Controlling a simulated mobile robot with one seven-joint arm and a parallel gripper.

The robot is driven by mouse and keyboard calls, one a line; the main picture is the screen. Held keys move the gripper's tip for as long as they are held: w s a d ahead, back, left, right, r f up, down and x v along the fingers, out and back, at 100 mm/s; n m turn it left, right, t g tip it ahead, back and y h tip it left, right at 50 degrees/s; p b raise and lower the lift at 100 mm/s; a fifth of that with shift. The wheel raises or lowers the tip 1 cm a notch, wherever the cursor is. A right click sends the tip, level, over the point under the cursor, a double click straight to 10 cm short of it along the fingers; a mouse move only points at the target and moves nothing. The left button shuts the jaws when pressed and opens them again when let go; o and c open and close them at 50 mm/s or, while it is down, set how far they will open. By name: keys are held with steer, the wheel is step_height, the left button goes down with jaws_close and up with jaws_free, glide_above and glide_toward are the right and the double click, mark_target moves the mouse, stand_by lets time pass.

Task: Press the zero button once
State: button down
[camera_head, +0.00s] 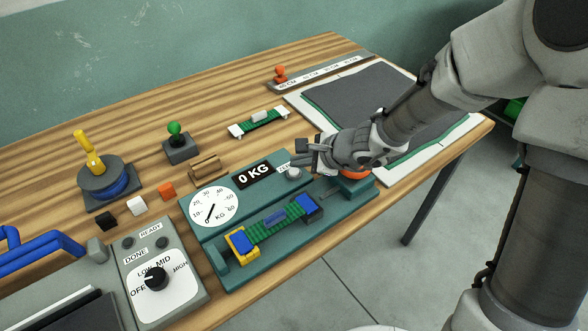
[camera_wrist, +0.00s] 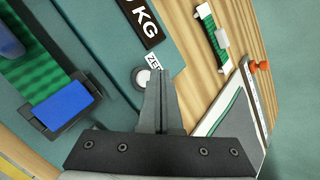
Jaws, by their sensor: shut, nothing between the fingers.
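The zero button (camera_head: 294,173) is a small pale round button on the teal scale (camera_head: 205,240), right of the "0 KG" display (camera_head: 254,175). In the wrist view the button (camera_wrist: 141,78) shows beside a white label starting "ZE" (camera_wrist: 154,62). My gripper (camera_head: 303,158) is shut and empty, close to the button at the scale's right part. In the wrist view its closed fingertips (camera_wrist: 159,72) overlap the button's right edge. I cannot tell whether they touch it.
A dial gauge (camera_head: 213,206) is left of the display. A green strip with blue and yellow clamps (camera_head: 272,226) lies on the scale's front. A red part (camera_head: 355,174) sits at its right end. A control box with a knob (camera_head: 155,277) stands at front left.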

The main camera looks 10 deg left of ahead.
steer(key=shift+r+p, duration=1.85)
steer(key=shift+r, duration=0.65)
step_height(320, 180, up, 8)
steer(key=n, duration=0.5)
glide_above(299, 173)
steer(key=s+d, duration=0.3)
steer(key=s+d+r+n+h, duration=0.1)
steer(key=s+d+r+n, duration=0.4)
steer(key=s+d+r+n+h, duration=0.2)
steer(key=s+d, duration=0.3)
steer(key=d, duration=0.4)
steer(key=s+d+r+n+t+h, duration=0.1)
steer(key=s+d+r+n+h, duration=0.1)
steer(key=s+d+h, duration=0.3)
steer(key=s+d+r, duration=0.1)
steer(key=d, duration=0.2)
steer(key=shift+d+n+p, duration=0.4)
